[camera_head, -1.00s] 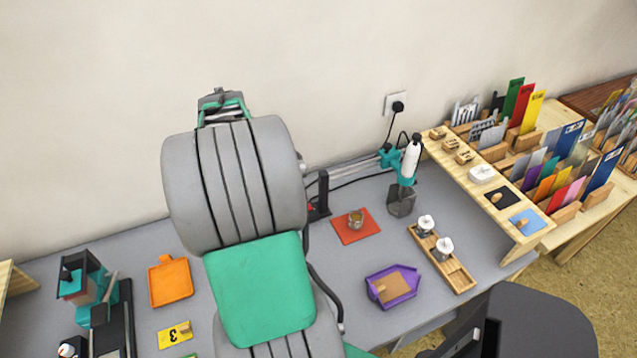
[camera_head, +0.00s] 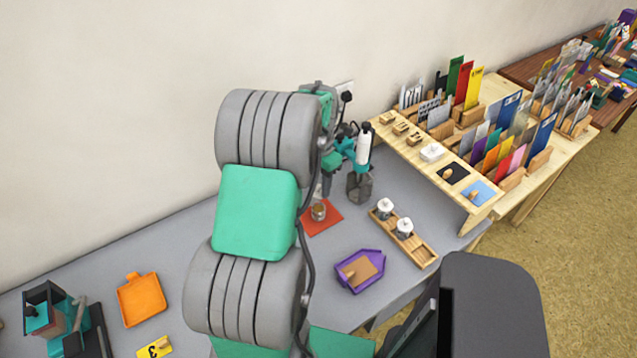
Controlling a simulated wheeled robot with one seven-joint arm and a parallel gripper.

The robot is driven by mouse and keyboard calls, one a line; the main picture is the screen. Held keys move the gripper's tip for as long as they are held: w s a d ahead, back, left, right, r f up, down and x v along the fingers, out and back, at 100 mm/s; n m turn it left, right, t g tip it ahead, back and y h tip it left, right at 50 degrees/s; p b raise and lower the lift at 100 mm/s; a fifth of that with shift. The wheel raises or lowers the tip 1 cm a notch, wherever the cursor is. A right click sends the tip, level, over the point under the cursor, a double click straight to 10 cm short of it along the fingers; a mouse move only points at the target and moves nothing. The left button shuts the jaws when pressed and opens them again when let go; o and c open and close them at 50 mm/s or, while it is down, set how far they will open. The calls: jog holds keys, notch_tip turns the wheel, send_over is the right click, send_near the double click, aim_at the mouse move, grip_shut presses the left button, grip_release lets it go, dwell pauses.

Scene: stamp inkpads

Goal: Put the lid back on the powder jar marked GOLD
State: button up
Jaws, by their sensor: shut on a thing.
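A small glass jar (camera_head: 319,212) with brownish-gold contents stands on a red-orange mat (camera_head: 331,226), just right of my arm. Its marking is too small to read, and no lid can be made out on it. Two jars with white tops, a farther jar (camera_head: 385,208) and a nearer jar (camera_head: 404,228), stand upright in a wooden tray (camera_head: 424,254). My large grey and green arm fills the middle of the view. I cannot make out my gripper or anything in it; the arm seems to hide it. No loose lid is visible.
A teal and white tool (camera_head: 362,150) stands behind the mat with its cable. A purple tray (camera_head: 374,275) lies in front. An orange tray (camera_head: 142,298) and a yellow card (camera_head: 155,347) are at left. A wooden rack (camera_head: 460,195) of cards stands at right.

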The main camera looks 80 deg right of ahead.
jog(key=shift+f+b, duration=1.7)
jog(key=shift+f, duration=1.3)
jog(key=shift+f, duration=0.1)
grip_shut()
jog(key=o, duration=1.8)
grip_release()
jog(key=shift+r+p, duration=2.2)
jog(key=shift+r, duration=1.35)
